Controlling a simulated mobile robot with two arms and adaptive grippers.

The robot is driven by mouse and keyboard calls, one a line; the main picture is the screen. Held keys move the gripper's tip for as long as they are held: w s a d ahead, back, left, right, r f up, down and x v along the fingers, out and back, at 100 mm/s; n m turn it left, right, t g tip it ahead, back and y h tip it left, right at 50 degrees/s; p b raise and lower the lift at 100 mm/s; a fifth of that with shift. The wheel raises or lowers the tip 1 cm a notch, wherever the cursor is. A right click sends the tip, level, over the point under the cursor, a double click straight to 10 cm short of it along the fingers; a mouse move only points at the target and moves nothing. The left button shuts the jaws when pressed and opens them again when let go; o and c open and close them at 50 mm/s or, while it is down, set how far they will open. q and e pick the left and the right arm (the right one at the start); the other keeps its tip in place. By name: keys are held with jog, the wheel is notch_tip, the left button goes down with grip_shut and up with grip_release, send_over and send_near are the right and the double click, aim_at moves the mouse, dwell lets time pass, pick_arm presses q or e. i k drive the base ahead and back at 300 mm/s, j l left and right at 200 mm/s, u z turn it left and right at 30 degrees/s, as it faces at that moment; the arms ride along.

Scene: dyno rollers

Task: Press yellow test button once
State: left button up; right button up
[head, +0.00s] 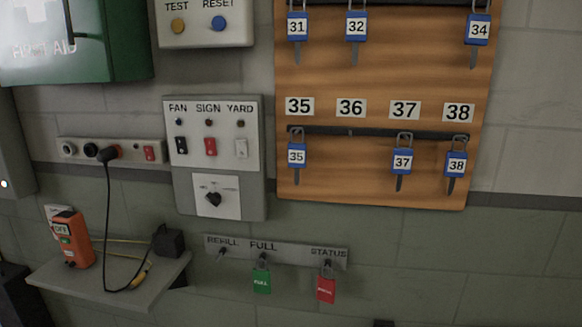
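The yellow test button (178,25) is a round knob under the word TEST on a pale wall box (205,39) at the top of the head view, left of centre. A blue button (218,23) under the word RESET sits to its right on the same box. The top edge of the box is cut off by the frame. Neither of my grippers shows in the head view.
Below is a switch panel (213,158) labelled FAN, SIGN and YARD. A wooden key board (380,80) hangs to the right, a green first aid box (110,40) to the left. A shelf (120,290) with an orange device (71,240) juts out below.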

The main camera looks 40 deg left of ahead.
aim_at(177, 25)
jog(key=u, duration=1.75)
